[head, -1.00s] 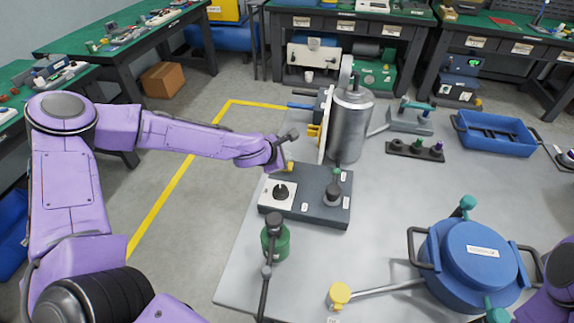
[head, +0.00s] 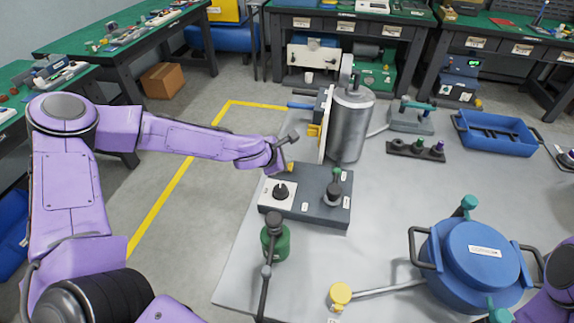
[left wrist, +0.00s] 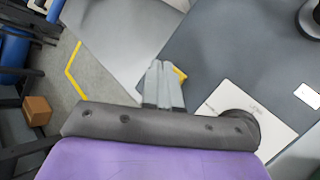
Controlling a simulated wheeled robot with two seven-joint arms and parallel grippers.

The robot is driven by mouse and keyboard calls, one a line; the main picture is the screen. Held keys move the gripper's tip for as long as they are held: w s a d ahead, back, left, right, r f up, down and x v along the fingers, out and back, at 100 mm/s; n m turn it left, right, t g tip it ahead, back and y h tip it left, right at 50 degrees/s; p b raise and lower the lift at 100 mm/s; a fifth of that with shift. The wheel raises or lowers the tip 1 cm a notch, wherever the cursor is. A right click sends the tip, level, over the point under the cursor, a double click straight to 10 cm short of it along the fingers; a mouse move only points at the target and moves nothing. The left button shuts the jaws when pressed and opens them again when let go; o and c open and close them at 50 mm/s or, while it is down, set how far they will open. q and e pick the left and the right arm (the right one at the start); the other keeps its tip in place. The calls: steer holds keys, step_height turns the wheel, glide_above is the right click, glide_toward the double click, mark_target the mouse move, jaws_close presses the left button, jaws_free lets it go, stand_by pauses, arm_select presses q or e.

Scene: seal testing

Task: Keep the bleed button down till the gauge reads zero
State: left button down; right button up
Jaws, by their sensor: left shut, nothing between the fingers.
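A dark grey control box (head: 312,212) stands on the grey table, with a white plate and black knob (head: 284,191) on its left part. A small yellow part (head: 290,166), perhaps the bleed button, shows at its back left corner. It also shows in the left wrist view (left wrist: 180,73), partly hidden behind the fingers. My left gripper (head: 281,166) is shut and empty, right beside or over the yellow part; I cannot tell whether it touches or presses it. The closed fingers also show in the left wrist view (left wrist: 163,66). No gauge reading is legible. My right gripper is out of view.
A metal cylinder (head: 352,128) and an upright white panel (head: 326,125) stand just behind the box. A green canister (head: 276,243) stands in front. A blue lidded pot (head: 472,255) is at right, and a blue tray (head: 496,133) at the back right. The table's middle is clear.

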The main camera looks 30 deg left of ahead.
arm_select(q)
steer(key=shift+f+b, duration=0.45)
steer(key=shift+f, duration=0.1)
stand_by(1.2)
steer(key=shift+r, duration=0.15)
stand_by(2.5)
steer(key=shift+r+p, duration=0.8)
steer(key=shift+p, duration=0.15)
step_height(320, 180, up, 5)
steer(key=p, duration=0.5)
steer(key=shift+r, duration=0.1)
